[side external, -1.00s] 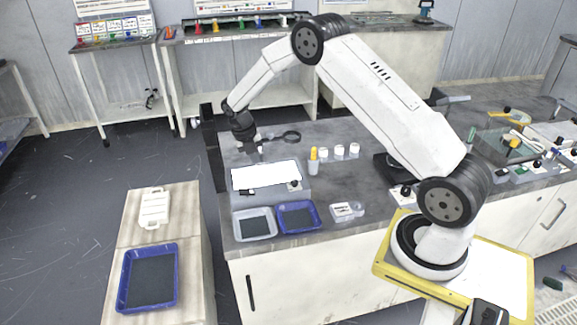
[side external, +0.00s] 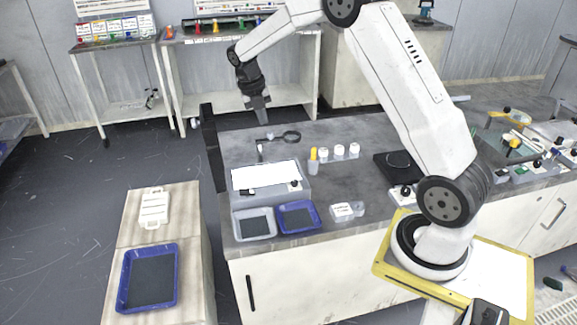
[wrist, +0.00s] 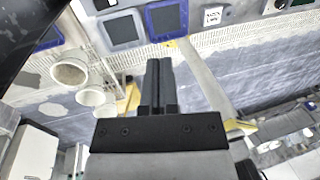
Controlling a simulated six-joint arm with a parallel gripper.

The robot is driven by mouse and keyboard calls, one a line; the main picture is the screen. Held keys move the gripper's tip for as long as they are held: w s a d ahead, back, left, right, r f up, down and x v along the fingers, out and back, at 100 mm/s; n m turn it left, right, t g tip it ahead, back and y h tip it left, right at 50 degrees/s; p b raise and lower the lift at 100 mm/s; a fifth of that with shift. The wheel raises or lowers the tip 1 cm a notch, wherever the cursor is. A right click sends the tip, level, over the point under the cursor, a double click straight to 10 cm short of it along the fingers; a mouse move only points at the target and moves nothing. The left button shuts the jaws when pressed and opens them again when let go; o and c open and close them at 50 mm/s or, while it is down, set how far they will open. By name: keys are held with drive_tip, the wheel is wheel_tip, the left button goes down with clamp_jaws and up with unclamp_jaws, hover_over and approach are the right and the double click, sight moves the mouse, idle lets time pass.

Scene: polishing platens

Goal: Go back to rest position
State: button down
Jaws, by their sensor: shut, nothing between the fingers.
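My gripper (side external: 262,116) is shut and empty. In the side view it hangs in the air above the back part of the grey bench (side external: 350,205), clear of the things on it. In the wrist view its dark fingers (wrist: 158,75) lie together in the middle, with nothing between them. My white arm is raised over the bench from its base on the right.
A side table (side external: 190,215) holds another blue tray (side external: 148,305).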

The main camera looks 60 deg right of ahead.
drive_tip(key=shift+a, duration=0.1)
drive_tip(key=s+a+f+m+t+y, duration=0.1)
drive_tip(key=s+a+m+t, duration=0.1)
drive_tip(key=s+a+m, duration=0.6)
drive_tip(key=s+a+f+m+t, duration=0.1)
drive_tip(key=s+a+m, duration=0.8)
drive_tip(key=m, duration=1)
drive_tip(key=s+t, duration=0.1)
drive_tip(key=s, duration=0.1)
drive_tip(key=shift+s+a+f+y, duration=0.25)
drive_tip(key=shift+s+f+y, duration=0.1)
drive_tip(key=shift+s+y, duration=0.05)
